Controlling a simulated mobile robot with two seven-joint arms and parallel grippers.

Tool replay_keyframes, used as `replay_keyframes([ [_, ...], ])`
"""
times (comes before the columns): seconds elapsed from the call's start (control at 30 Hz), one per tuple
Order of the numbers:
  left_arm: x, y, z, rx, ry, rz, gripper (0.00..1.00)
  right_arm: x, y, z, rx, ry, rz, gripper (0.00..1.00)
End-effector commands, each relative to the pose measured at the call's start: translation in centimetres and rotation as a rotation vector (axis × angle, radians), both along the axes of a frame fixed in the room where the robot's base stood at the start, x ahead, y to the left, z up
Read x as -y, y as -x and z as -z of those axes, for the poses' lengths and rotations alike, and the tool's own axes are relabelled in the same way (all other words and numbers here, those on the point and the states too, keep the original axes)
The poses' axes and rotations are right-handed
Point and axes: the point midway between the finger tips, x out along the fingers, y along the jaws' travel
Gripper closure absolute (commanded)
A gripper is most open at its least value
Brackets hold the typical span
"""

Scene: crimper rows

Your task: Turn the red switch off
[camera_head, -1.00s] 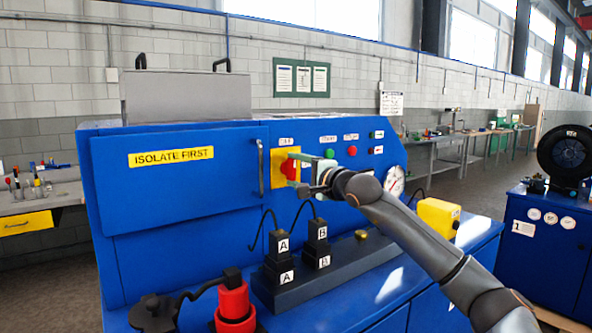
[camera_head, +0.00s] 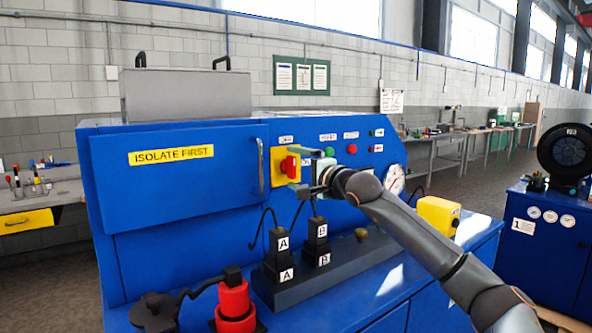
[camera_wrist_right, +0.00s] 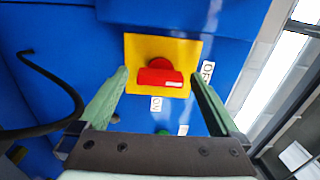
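The red switch (camera_head: 290,165) sits on a yellow plate (camera_head: 278,180) on the blue machine's front. In the right wrist view the red switch handle (camera_wrist_right: 160,78) lies lengthwise toward the OFF label (camera_wrist_right: 207,71), with its white mark at that end. The ON label (camera_wrist_right: 157,104) is off to its side. My right gripper (camera_head: 301,169) is open just in front of the switch. Its two green fingers stand apart on either side of the handle, with visible gaps and no grip. My left gripper is not in view.
Green and red buttons (camera_head: 351,149) and a gauge (camera_head: 394,179) are right of the switch. A door handle (camera_head: 260,166) is close on its left. Below stand black plugs (camera_head: 317,238) with cables, a red plug (camera_head: 234,300) and a yellow box (camera_head: 437,215).

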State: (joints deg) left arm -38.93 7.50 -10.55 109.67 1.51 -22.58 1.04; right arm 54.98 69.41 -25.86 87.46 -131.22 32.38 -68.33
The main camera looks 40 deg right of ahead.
Motion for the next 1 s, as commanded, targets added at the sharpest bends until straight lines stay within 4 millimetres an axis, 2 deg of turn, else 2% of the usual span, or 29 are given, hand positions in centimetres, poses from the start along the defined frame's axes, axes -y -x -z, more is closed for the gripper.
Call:
replay_keyframes([
  [0.23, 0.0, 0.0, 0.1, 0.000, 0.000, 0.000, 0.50, 0.0, 0.1, 0.0, 0.001, -0.002, 0.000, 0.00],
  [0.37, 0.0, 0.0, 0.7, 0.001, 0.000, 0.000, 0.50, 0.0, 1.0, 0.2, 0.001, 0.000, 0.002, 0.00],
  [0.7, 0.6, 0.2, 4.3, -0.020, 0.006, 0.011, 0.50, -0.5, 6.3, 0.6, -0.001, 0.005, 0.004, 0.00],
  [1.0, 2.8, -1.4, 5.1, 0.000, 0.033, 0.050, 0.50, -1.1, 10.2, 0.5, -0.001, 0.005, 0.003, 0.00],
])
